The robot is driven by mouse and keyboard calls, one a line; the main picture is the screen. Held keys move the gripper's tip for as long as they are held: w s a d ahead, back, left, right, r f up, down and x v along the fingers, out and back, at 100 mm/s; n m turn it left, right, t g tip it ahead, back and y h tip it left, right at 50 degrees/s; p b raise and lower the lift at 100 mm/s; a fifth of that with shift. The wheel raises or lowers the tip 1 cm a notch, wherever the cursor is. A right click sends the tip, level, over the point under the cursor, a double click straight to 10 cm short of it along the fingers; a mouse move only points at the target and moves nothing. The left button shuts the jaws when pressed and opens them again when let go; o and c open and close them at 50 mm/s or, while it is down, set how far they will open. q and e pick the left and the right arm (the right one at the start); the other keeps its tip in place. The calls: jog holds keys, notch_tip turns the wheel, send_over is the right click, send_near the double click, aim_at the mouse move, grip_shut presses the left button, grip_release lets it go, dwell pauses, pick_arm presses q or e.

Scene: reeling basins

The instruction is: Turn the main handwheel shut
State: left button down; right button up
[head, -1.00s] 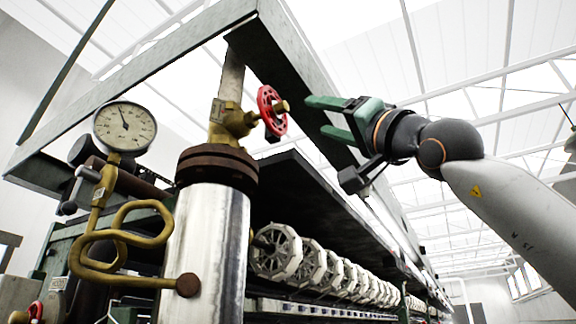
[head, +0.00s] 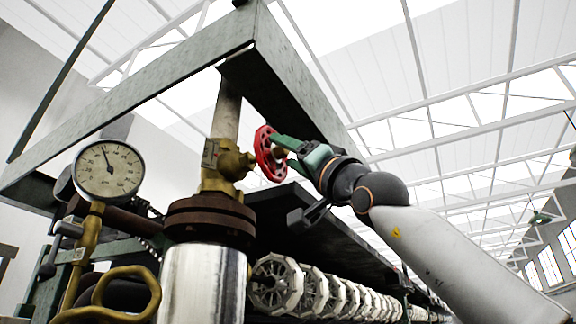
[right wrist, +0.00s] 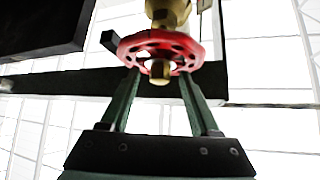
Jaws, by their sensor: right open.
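The red handwheel (head: 264,154) sits on the brass valve (head: 222,160) on the vertical pipe. In the right wrist view the handwheel (right wrist: 142,42) fills the upper middle, with its brass hub nut (right wrist: 160,75) facing me. My right gripper (head: 281,150) is at the wheel with its green fingers spread. In the right wrist view the fingertips of the right gripper (right wrist: 158,75) reach the near side of the rim, one on each side of the hub nut. I cannot tell whether they touch the rim. My left gripper is not in view.
A pressure gauge (head: 109,170) stands left of the pipe, above bent brass tubing (head: 110,290). A green-grey frame beam (head: 290,90) runs close above the handwheel. A row of white reels (head: 275,284) lies below. Open room is on the right.

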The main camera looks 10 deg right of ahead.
jog(key=shift+w+a+r, duration=0.1)
jog(key=shift+w, duration=0.05)
jog(key=shift+c, duration=0.3)
grip_shut()
dwell(0.3)
